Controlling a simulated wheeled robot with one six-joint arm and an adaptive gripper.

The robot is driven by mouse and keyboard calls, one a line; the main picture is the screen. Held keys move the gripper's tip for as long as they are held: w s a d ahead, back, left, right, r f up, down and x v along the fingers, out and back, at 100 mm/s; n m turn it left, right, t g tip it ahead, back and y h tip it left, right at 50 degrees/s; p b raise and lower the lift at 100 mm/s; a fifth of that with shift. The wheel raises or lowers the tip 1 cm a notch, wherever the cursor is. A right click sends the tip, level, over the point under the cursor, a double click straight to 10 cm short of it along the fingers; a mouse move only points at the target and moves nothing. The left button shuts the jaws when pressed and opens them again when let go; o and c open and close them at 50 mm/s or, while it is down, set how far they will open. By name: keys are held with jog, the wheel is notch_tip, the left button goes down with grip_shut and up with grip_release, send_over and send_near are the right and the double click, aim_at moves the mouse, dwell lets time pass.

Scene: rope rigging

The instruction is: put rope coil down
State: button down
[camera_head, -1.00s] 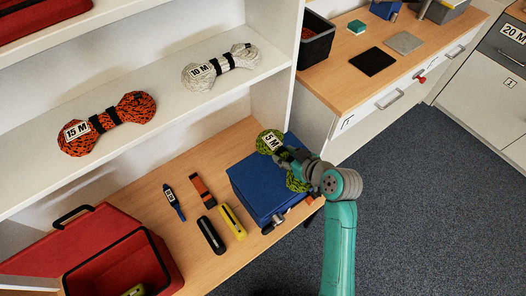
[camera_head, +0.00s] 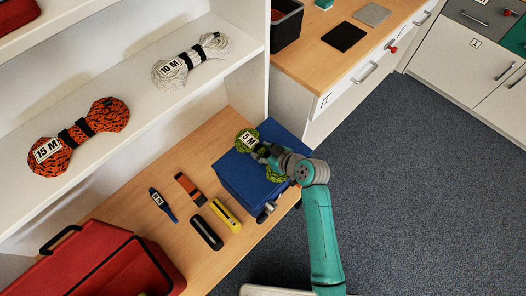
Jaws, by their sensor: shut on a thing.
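A green rope coil (camera_head: 245,139) with a white "5 M" label is at the blue box on the wooden shelf. Its near end shows below my gripper (camera_head: 262,153). My gripper is shut on the coil's middle, and the fingertips are mostly hidden by the wrist and rope. The coil is over the top of the blue box (camera_head: 240,178); I cannot tell whether it touches the lid. An orange coil (camera_head: 78,137) labelled "15 M" and a white coil (camera_head: 190,60) labelled "10 M" lie on the white shelf above.
Left of the blue box lie a yellow tool (camera_head: 226,216), a black tool (camera_head: 206,232), an orange-black item (camera_head: 189,189) and a blue-black meter (camera_head: 163,204). A red toolbox (camera_head: 100,265) stands at lower left. A white divider (camera_head: 253,90) rises behind the box. Wood is bare between meter and divider.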

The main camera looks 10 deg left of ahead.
jog(key=shift+f, duration=0.35)
jog(key=shift+f, duration=0.1)
jog(key=c, duration=0.6)
grip_release()
jog(key=v, duration=1.2)
